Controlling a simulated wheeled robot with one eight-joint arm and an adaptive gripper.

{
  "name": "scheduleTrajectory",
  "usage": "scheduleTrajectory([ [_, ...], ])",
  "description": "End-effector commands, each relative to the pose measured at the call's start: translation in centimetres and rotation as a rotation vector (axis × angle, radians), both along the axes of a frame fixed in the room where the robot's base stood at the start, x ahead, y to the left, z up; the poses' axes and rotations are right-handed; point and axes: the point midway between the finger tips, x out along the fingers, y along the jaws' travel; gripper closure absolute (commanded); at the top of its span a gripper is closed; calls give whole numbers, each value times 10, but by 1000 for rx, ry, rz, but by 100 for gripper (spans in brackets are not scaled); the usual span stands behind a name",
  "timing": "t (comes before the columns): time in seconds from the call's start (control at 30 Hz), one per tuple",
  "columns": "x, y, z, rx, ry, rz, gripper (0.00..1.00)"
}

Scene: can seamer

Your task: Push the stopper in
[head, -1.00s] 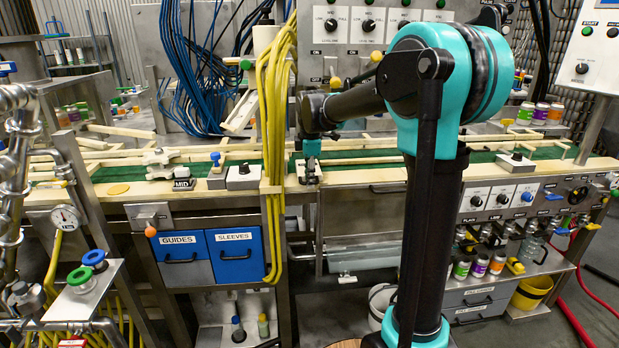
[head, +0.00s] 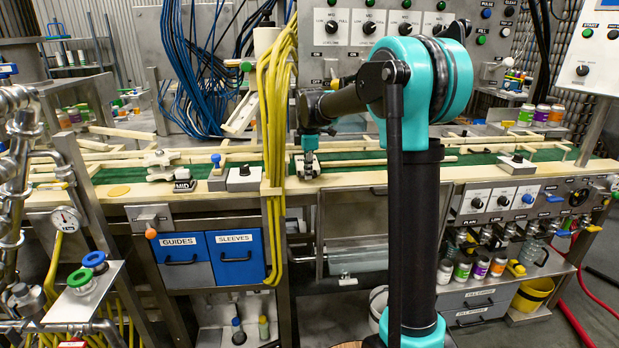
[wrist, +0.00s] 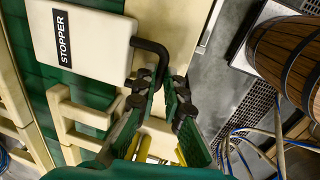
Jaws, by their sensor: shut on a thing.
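The stopper (wrist: 95,38) is a cream block with a black STOPPER label, at the upper left of the wrist view. It lies over the green belt (wrist: 75,90). A bent black handle (wrist: 150,46) comes out of its right side. My gripper (wrist: 164,84) is shut on the end of this handle, with the tips on either side of it. In the head view my gripper (head: 307,164) is at the front edge of the conveyor, right of the yellow cables. The stopper cannot be made out there.
A cream guide frame (wrist: 75,115) stands beside the stopper. A wooden barrel (wrist: 290,50) is at the right of the wrist view. Yellow cables (head: 275,150) hang just left of my gripper. A switch box (head: 243,178) and a MID block (head: 184,186) sit farther left.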

Motion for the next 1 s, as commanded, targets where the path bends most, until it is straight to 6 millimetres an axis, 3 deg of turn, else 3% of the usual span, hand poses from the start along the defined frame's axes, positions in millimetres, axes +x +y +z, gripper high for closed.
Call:
scheduleTrajectory([
  [0.2, 24, 1, 0, 0, -1, -1, 100],
  [0.53, 28, 1, 1, 1, -7, 0, 100],
  [0.57, 28, 1, 1, 1, -7, 0, 88],
  [0.7, 28, 1, 0, 0, -5, 0, 71],
  [1.0, 26, 1, 1, 0, -2, 0, 69],
])
